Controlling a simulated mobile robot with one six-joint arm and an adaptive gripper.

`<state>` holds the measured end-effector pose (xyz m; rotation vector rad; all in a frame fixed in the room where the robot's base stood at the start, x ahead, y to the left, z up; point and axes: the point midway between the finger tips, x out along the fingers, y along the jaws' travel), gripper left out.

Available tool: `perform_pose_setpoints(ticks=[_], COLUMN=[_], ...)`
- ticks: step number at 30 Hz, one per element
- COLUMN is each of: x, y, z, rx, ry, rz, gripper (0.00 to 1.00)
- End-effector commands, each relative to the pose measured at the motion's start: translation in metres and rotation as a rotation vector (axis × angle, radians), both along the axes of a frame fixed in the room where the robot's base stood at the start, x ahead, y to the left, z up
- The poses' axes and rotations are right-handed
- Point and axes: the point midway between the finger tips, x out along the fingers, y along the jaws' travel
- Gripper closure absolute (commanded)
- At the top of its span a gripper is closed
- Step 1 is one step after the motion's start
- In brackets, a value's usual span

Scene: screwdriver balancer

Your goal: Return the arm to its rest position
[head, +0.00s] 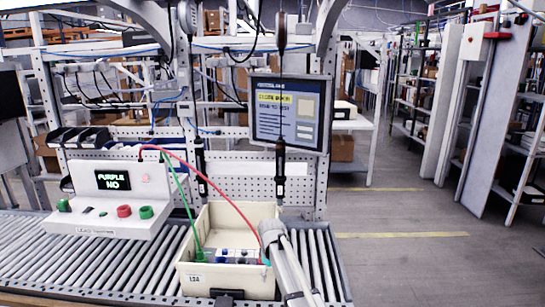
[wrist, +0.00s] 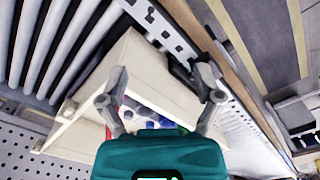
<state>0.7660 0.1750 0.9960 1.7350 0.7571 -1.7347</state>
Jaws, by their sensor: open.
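My gripper (wrist: 160,80) shows in the wrist view with its two grey fingers spread apart and nothing between them. Its teal body fills the bottom of that view. Beyond the fingers is the cream bin (wrist: 85,92) with blue and white parts inside. In the head view my grey arm (head: 288,268) reaches up in front of the bin's right side, and my gripper cannot be made out there. The dark screwdriver (head: 280,165) hangs upright from its balancer line, above the bin and apart from the arm.
The cream bin (head: 228,283) stands on a roller conveyor (head: 115,262). Red and green cables run into it from a white test box (head: 113,200) whose display reads "PURPLE NO". A monitor (head: 288,112) hangs behind the screwdriver. Open floor (head: 420,245) lies at right.

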Motion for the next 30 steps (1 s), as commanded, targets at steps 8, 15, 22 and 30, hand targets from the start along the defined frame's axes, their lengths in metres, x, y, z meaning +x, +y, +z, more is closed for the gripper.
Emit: perform_pose_setpoints(ticks=[8,15,22,30], x=[-0.047,-0.118,-0.186,-0.227], y=[-0.046,-0.104,-0.150,-0.174], z=[-0.020,-0.048,-0.071,-0.083], rx=[0.000,0.000,0.000,0.000], ry=[0.000,0.000,0.000,0.000], rz=[-0.160,-0.409,-0.653,-0.810], gripper=[0.16,0.16,0.16,0.16])
